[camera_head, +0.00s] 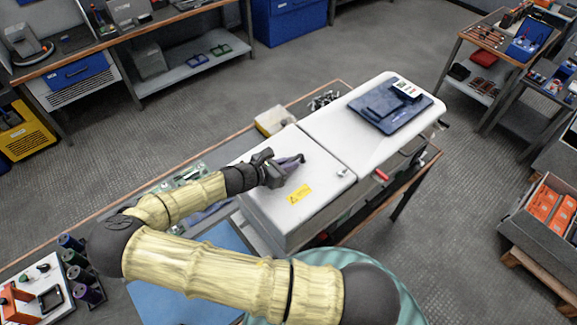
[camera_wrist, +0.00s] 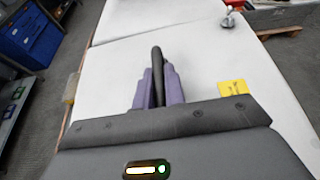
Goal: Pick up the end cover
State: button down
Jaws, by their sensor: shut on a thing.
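The end cover (camera_head: 316,178) is a white, box-like cover with a yellow warning label (camera_head: 300,194), at the centre of the head view. It fills much of the wrist view (camera_wrist: 205,65). A dark bar-like handle (camera_wrist: 157,58) stands up from its top. My gripper (camera_head: 295,161) is over the top of the cover. In the wrist view, its purple fingers (camera_wrist: 158,88) are shut on either side of the dark handle. The lower part of the handle is hidden between the fingers. I cannot tell whether the cover is raised from its seat.
A longer white housing (camera_head: 345,128) adjoins the cover across a narrow seam and carries a dark blue tray (camera_head: 386,107). A red-handled part (camera_head: 381,175) sits at its near side. A cream bin (camera_head: 273,121) stands behind the cover. Grey floor lies open beyond the bench.

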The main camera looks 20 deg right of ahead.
notch_tip(320, 180, up, 10)
jog(key=b, duration=0.2)
jog(key=shift+f+b, duration=0.1)
jog(key=shift+b, duration=0.25)
dwell(0.4)
